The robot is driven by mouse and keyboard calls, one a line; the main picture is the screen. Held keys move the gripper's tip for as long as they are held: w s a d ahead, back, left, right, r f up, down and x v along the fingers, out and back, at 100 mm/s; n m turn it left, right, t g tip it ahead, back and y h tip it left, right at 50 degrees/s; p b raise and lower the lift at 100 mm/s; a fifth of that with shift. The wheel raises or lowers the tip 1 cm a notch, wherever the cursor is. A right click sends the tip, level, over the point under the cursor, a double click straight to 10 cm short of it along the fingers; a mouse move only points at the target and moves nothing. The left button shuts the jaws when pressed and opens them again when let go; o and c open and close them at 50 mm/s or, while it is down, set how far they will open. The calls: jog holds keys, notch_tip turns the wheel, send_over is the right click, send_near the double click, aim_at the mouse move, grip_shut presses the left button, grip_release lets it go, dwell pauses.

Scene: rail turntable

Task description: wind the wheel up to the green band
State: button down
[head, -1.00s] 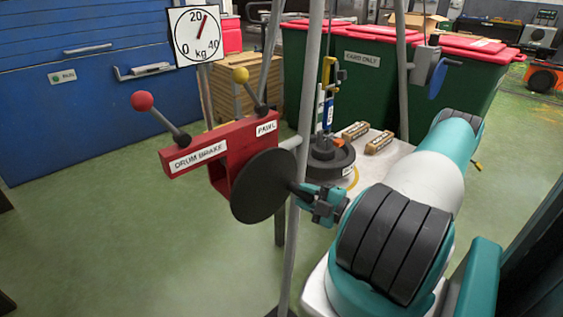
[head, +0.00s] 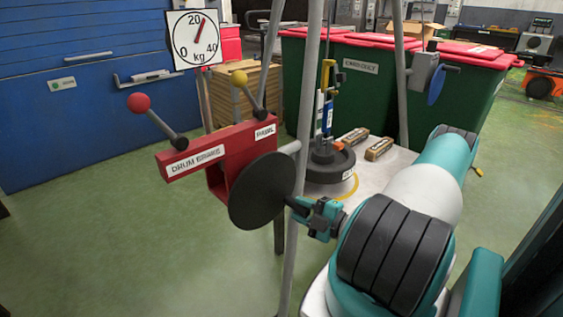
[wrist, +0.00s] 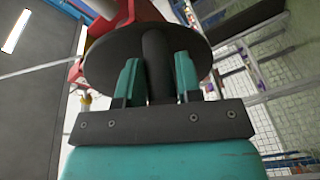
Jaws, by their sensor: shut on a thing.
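A dark wheel (head: 330,165) hangs or rests low at a pale platform (head: 375,182), below a narrow upright (head: 328,115) with blue and white parts and a yellow top. I cannot clearly pick out a green band. A large black disc (head: 262,190) sits on the red winch frame (head: 218,152); it also shows in the wrist view (wrist: 115,52). My gripper (head: 303,209) is shut on the black handle (wrist: 155,65) that sticks out from the disc. One finger is on each side of this handle. The gripper hides part of the handle.
Red-knobbed (head: 139,103) and yellow-knobbed (head: 239,78) levers stand on the winch frame. A dial (head: 194,39) marked kg is behind it. Grey tripod legs (head: 290,240) stand close to my gripper. Two small boxes (head: 378,148) lie on the platform. Green floor is clear at left.

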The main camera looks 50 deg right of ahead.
jog(key=shift+a+f, duration=0.3)
jog(key=shift+a, duration=0.2)
jog(key=shift+w+a+f+b, duration=0.1)
jog(key=shift+a+f+b, duration=0.1)
jog(key=shift+a+f, duration=0.3)
jog(key=shift+w+a+f+b, duration=0.1)
jog(key=shift+a+f+b, duration=0.15)
jog(key=shift+a, duration=0.35)
jog(key=c, duration=0.7)
grip_release()
jog(key=shift+d, duration=0.1)
